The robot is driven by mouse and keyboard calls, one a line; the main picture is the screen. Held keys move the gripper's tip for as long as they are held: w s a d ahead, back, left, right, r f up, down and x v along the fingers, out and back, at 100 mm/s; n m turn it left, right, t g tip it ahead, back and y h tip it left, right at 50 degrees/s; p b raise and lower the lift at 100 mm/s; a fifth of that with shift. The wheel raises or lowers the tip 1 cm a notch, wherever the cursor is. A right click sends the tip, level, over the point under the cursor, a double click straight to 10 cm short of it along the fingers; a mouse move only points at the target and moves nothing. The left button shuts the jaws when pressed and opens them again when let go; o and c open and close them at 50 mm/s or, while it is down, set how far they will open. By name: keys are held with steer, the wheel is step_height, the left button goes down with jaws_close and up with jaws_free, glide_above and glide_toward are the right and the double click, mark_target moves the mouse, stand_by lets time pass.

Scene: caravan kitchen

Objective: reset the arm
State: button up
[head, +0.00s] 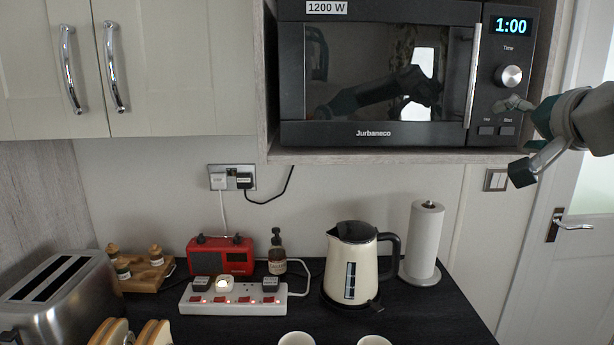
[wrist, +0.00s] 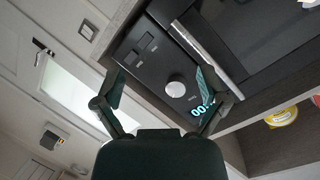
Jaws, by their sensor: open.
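My gripper (head: 520,138) is at the right of the head view, its two fingers spread apart with nothing between them. It is in front of the lower right of the black microwave (head: 380,134), near the control panel's buttons. In the wrist view my gripper (wrist: 158,78) is also open. The microwave's round knob (wrist: 176,89) and lit display (wrist: 201,109) show between and beside the fingers. I cannot tell whether a finger touches the panel. The microwave door is shut and its display (head: 511,26) reads 1:00.
A kettle (head: 350,265), paper towel roll (head: 424,243), red radio (head: 221,255), power strip (head: 233,299) and toaster (head: 62,292) stand on the dark counter. The microwave sits in a shelf niche (head: 400,156). A white door (head: 548,270) is at the right.

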steer(key=s+a+f+n+g+y, duration=0.1)
steer(key=s+a+f+n+g, duration=0.15)
steer(key=a+f, duration=0.55)
steer(key=s+a+f+n+g+y, duration=0.1)
steer(key=s+a+f+n+g, duration=0.15)
steer(key=a+f, duration=0.6)
steer(key=s+a+f+n+g+h, duration=0.1)
steer(key=s+f+n+g, duration=0.1)
steer(key=s+f, duration=0.3)
steer(key=s+f+n+g, duration=0.2)
steer(key=s+f, duration=0.4)
steer(key=f, duration=0.8)
steer(key=shift+a+h, duration=0.4)
